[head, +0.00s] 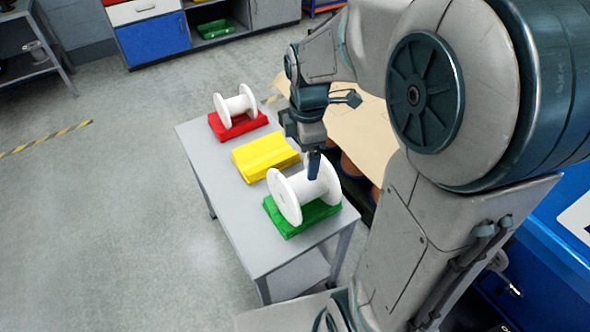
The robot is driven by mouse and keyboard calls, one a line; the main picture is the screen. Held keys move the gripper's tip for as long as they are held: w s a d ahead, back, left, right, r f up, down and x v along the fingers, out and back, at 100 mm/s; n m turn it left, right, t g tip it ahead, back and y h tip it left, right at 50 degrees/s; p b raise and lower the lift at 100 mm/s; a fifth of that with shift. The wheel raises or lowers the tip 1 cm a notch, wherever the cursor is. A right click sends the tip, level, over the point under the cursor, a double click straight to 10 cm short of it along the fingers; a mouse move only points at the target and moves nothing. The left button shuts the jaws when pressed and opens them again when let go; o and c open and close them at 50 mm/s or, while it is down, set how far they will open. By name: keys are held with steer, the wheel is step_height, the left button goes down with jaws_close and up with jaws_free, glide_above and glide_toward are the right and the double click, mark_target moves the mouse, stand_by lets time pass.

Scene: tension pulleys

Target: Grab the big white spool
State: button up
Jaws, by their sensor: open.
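The big white spool (287,197) lies on its side on a green block (293,223) at the near end of a grey table. My gripper (314,166) is open and points down at the spool's top, over its right part near the right flange. The fingers overlap the spool in this view, and I cannot tell whether they touch it. A smaller white spool (235,105) lies on a red block (238,125) at the far end of the table.
A yellow block (265,157) with nothing on it sits mid-table. The grey table (229,198) has bare strips along its left edge. A tan board (357,122) lies right of it, partly behind my arm.

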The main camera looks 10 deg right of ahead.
mark_target(301, 178)
steer(key=w+f+n, duration=0.1)
steer(key=f, duration=0.1)
steer(key=w+f+n+b, duration=0.1)
steer(key=f+n, duration=0.1)
steer(key=shift+w+a+n+b, duration=0.1)
steer(key=shift+w+n+b, duration=0.05)
steer(key=shift+n+b, duration=0.15)
step_height(301, 178, down, 8)
steer(key=shift+f+b, duration=0.2)
steer(key=shift+b, duration=0.65)
steer(key=f, duration=0.1)
steer(key=f+b, duration=0.1)
steer(key=f, duration=0.3)
steer(key=shift+s+f, duration=0.1)
steer(key=shift+s, duration=0.15)
steer(key=c, duration=1.3)
